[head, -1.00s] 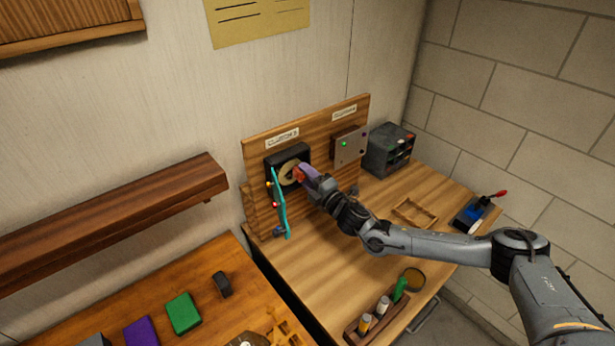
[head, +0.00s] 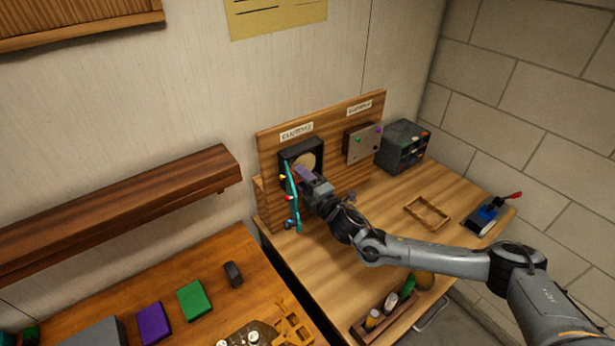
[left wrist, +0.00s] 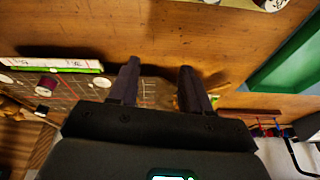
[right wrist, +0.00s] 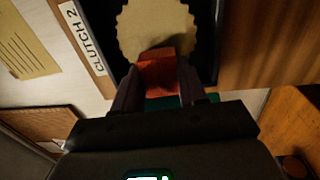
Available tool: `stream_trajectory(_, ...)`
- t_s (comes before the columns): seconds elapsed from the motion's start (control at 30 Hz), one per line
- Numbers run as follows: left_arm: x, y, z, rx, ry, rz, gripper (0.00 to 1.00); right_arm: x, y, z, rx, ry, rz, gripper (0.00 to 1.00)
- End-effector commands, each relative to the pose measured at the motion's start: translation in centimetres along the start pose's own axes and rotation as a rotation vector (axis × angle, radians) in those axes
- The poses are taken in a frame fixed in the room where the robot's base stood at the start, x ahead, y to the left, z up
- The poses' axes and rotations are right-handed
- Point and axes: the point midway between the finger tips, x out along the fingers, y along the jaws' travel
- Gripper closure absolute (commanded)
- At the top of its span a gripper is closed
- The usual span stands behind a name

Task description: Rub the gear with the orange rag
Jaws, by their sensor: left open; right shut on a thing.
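The gear (head: 306,160) is a pale tan toothed disc in a black housing on the upright wooden board. It also shows large in the right wrist view (right wrist: 155,25). My right gripper (head: 300,174) is in front of the gear's lower part. In the right wrist view, it is shut on the orange rag (right wrist: 158,72), which overlaps the gear's lower edge and appears against it. The rag is hidden in the head view. My left gripper (left wrist: 157,70) is open and empty above a wooden table; it is not in the head view.
A teal bar (head: 292,195) stands just left of my right gripper. A grey switch box (head: 362,144) is on the same board, to the right. Bare bench lies between board and tray.

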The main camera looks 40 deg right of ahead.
Motion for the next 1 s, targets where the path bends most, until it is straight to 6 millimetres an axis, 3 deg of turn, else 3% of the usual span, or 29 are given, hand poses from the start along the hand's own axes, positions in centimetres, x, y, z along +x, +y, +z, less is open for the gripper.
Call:
stream_trajectory(0.23,0.0,0.1,0.0,-0.005,0.001,0.004,0.52,0.2,0.2,0.3,0.001,0.000,0.002,0.83)
stream_trajectory(1.0,0.1,0.1,0.0,-0.005,0.001,0.004,0.52,0.0,0.1,4.7,0.000,-0.002,0.001,0.83)
